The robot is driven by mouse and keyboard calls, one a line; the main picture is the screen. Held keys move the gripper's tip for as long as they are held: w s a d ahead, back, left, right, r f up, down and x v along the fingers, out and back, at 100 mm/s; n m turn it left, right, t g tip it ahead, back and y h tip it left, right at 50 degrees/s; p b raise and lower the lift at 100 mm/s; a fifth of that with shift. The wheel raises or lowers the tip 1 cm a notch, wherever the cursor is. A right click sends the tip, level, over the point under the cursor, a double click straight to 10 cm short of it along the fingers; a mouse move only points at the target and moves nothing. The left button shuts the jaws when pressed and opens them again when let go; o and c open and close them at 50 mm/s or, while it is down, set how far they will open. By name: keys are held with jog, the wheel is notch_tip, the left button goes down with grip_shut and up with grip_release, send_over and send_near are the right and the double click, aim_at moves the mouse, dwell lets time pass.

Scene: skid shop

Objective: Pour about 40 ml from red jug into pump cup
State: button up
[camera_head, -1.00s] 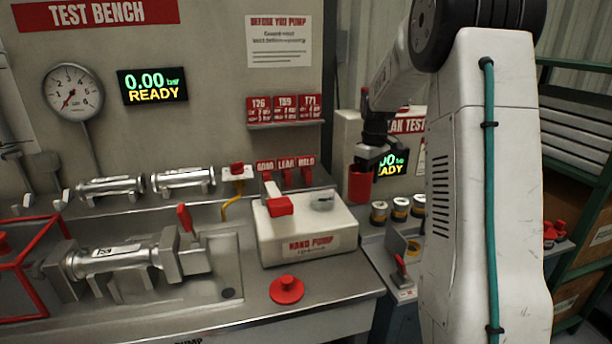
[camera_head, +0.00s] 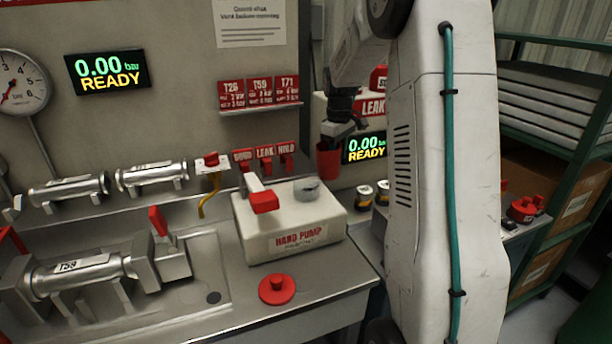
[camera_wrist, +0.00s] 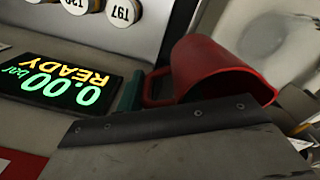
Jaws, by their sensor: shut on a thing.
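The red jug (camera_head: 328,162) hangs from my gripper (camera_head: 335,138) in the head view, to the right of and above the hand pump, apart from it. It looks about upright there. My gripper is shut on the jug. In the wrist view the red jug (camera_wrist: 205,72) shows beyond a dark gripper finger (camera_wrist: 170,122); its contents are hidden. The white hand pump (camera_head: 292,225) stands on the steel bench. The grey pump cup (camera_head: 306,190) sits on its top right, beside the red-ended lever (camera_head: 262,198). A red round cap (camera_head: 277,288) lies on the bench in front.
A display (camera_head: 108,71) reads 0.00 bar READY, and a second display (camera_head: 364,147) does too. A clamped cylinder (camera_head: 85,270) lies in the sink at left. Red tags (camera_head: 264,160) stand behind the pump. Green shelving (camera_head: 560,130) is at right.

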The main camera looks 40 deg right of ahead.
jog(key=shift+s+a+r+h, duration=0.15)
jog(key=shift+a+r+h, duration=0.45)
jog(key=shift+h, duration=0.2)
jog(key=s+a+r+t+h, duration=0.1)
jog(key=a+r+t+h, duration=0.1)
jog(key=a+r+h, duration=0.3)
jog(key=shift+s+a+r+h, duration=0.15)
jog(key=shift+r+h, duration=0.95)
jog(key=shift+h, duration=0.2)
jog(key=shift+a+r+h, duration=0.15)
jog(key=shift+r+h, duration=0.15)
jog(key=shift+s+a+f+t+h+p, duration=0.15)
jog(key=shift+a+t+h+p, duration=0.2)
jog(key=shift+h, duration=0.45)
jog(key=shift+d, duration=0.3)
jog(key=shift+w+d+h+p, duration=0.3)
jog(key=shift+w+d+p, duration=0.15)
jog(key=shift+d, duration=0.2)
